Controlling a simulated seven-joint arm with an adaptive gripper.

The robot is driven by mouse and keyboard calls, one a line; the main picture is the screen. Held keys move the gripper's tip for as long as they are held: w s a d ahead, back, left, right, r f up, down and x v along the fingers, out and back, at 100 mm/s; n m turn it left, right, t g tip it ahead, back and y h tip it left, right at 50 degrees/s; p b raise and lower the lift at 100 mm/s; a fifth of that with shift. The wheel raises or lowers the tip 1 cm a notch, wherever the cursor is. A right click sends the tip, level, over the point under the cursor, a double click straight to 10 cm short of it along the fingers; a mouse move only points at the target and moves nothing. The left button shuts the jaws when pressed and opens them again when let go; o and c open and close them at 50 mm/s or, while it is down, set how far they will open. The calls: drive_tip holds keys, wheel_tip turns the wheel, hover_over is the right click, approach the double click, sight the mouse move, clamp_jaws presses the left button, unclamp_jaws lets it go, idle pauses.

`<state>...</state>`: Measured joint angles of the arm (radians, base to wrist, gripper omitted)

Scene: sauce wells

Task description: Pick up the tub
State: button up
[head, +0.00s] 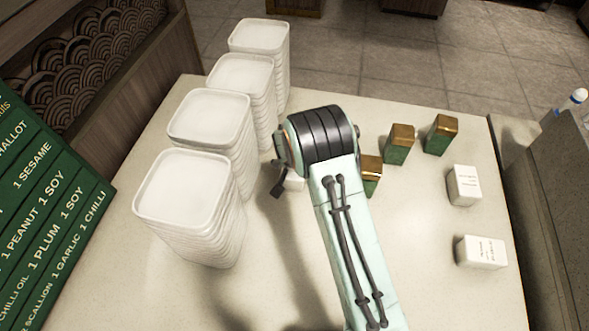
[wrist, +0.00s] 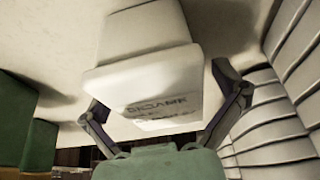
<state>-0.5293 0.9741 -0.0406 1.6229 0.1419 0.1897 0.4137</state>
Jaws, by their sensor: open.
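A white tub (wrist: 150,40) with dark, blurred lettering on its side fills the middle of the wrist view. My gripper (wrist: 160,88) is open, with one dark finger on each side of the tub's lettered end. A gap shows at the left finger; whether the right finger touches the tub, I cannot tell. In the head view a small part of a white tub (head: 294,184) shows just below my wrist. The rest of it is hidden behind my arm, and only one dark finger is visible there.
Tall stacks of white square containers (head: 187,185) stand close on the left. Green boxes with gold-brown tops (head: 399,145) stand to the right, one partly behind my arm. Two white printed tubs (head: 464,187) sit farther right. The counter (head: 420,285) is clear at front right.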

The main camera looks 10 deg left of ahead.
drive_tip(key=shift+f, duration=0.25)
idle(0.5)
drive_tip(key=c, duration=1.2)
